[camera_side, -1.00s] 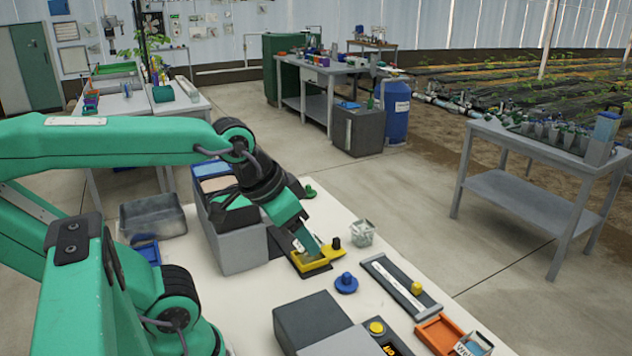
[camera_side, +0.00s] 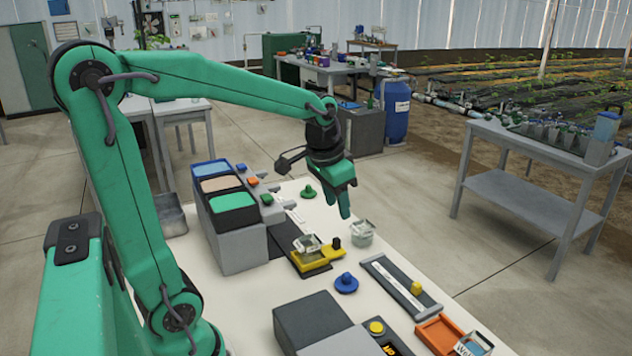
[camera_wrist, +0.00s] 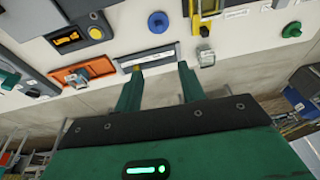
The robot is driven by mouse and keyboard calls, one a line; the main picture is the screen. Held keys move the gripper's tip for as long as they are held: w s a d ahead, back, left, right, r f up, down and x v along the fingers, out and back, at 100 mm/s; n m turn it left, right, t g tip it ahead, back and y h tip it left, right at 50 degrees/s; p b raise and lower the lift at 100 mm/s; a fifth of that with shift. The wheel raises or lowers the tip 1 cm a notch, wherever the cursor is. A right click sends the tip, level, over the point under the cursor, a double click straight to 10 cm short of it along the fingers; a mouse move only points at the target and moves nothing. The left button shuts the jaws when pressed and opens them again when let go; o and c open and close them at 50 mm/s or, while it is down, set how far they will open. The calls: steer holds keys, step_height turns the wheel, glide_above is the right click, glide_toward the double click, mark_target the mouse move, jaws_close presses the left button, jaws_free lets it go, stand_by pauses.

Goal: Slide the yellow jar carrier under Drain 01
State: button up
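The yellow jar carrier (camera_side: 318,262) sits at the front end of a dark track (camera_side: 281,242) on the white table. A small clear jar (camera_side: 306,243) with a pale lid or label stands in it. The carrier's black knob (camera_side: 336,243) is at its right end. The carrier's yellow end also shows at the top of the wrist view (camera_wrist: 204,30). My gripper (camera_side: 345,212) is raised above and to the right of the carrier, touching nothing. In the wrist view, its fingers (camera_wrist: 160,70) are apart and empty. Drain 01's label cannot be read.
A grey bank (camera_side: 236,245) with blue, tan and green bins stands left of the track. A second jar (camera_side: 361,233) is right of the carrier. A blue knob (camera_side: 346,283), green knob (camera_side: 309,193), slider rail (camera_side: 398,289) and orange tray (camera_side: 440,334) are around.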

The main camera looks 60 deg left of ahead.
steer(key=w+a+f+g, duration=0.2)
steer(key=w+a+f, duration=0.3)
steer(key=w+a, duration=0.15)
glide_toward(337, 238)
steer(key=shift+w+d+f+g+h, duration=0.15)
steer(key=shift+w+g+h, duration=0.15)
steer(key=shift+g, duration=0.1)
steer(key=shift+w+a+f, duration=0.1)
steer(key=shift+a+f, duration=0.35)
steer(key=shift+f, duration=3.9)
jaws_close()
